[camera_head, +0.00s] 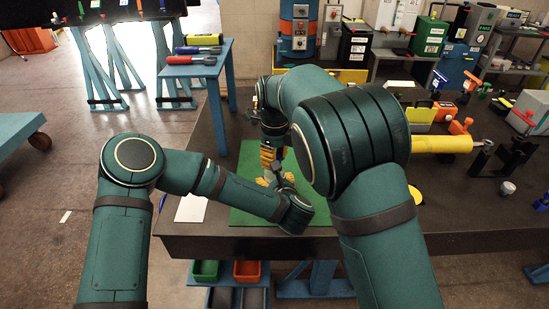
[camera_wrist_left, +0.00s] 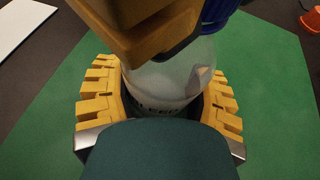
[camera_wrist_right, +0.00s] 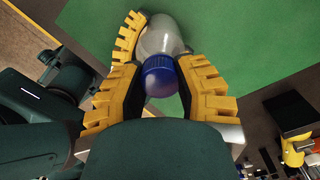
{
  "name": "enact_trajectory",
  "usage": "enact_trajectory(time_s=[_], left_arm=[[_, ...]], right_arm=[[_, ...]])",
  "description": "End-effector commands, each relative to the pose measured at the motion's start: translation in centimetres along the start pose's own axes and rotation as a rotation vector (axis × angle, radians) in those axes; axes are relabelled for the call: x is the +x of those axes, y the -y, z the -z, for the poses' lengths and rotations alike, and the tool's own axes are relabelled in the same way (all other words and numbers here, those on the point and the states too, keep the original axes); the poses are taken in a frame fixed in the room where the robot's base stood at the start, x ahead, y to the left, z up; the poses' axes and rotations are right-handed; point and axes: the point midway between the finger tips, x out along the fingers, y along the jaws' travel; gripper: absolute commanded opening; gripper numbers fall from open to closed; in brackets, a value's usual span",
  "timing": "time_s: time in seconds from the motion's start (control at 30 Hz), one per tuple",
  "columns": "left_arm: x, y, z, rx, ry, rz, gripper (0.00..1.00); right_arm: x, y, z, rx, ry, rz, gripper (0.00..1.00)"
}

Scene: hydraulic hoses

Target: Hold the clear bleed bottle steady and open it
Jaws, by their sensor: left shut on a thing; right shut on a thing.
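The clear bleed bottle (camera_wrist_left: 165,85) stands upright over the green mat, with dark lettering on its side. My left gripper (camera_wrist_left: 160,102) is shut around its body, one yellow ribbed finger on each side. The blue cap (camera_wrist_right: 160,76) is at the bottle's top, between the fingers of my right gripper (camera_wrist_right: 158,84), which is shut on it from above. Whether the cap is loose on the neck cannot be told. In the head view the left gripper (camera_head: 272,181) is just below the right gripper (camera_head: 270,156), and the bottle is mostly hidden by both.
The green mat (camera_head: 243,212) lies on a dark workbench (camera_head: 215,234), with a white sheet (camera_head: 191,207) to its left. A yellow cylinder (camera_head: 440,144) lies to the right, beyond my right arm.

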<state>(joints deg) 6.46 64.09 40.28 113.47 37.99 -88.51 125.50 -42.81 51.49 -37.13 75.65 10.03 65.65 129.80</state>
Motion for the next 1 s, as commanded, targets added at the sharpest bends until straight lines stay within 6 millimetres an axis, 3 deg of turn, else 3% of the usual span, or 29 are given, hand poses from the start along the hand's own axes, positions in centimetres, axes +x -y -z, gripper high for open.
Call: enact_trajectory(time_s=[0.23,0.27,0.3,0.33,0.63,1.0], left_arm=[[0.0,0.1,-0.1,0.0,0.001,0.001,0.0],[0.0,0.1,-0.1,0.0,0.001,0.001,0.0],[0.0,0.1,-0.1,0.0,0.001,0.001,0.0],[0.0,0.1,-0.1,0.0,0.001,0.001,0.0],[0.0,0.0,0.0,0.0,0.001,0.0,0.0],[0.1,-0.2,0.7,0.003,-0.015,-0.003,0.0]], right_arm=[[0.0,-0.1,-0.1,-0.007,0.0,-0.002,0.0],[0.0,-0.1,-0.1,-0.007,0.0,-0.002,0.39],[0.0,-0.1,-0.1,-0.007,0.0,-0.002,0.53],[0.0,-0.1,-0.1,-0.006,0.0,-0.002,0.56],[-0.3,-0.1,-0.1,-0.005,0.0,-0.001,0.56],[-4.7,0.0,-0.1,-0.006,0.006,0.005,0.56]])
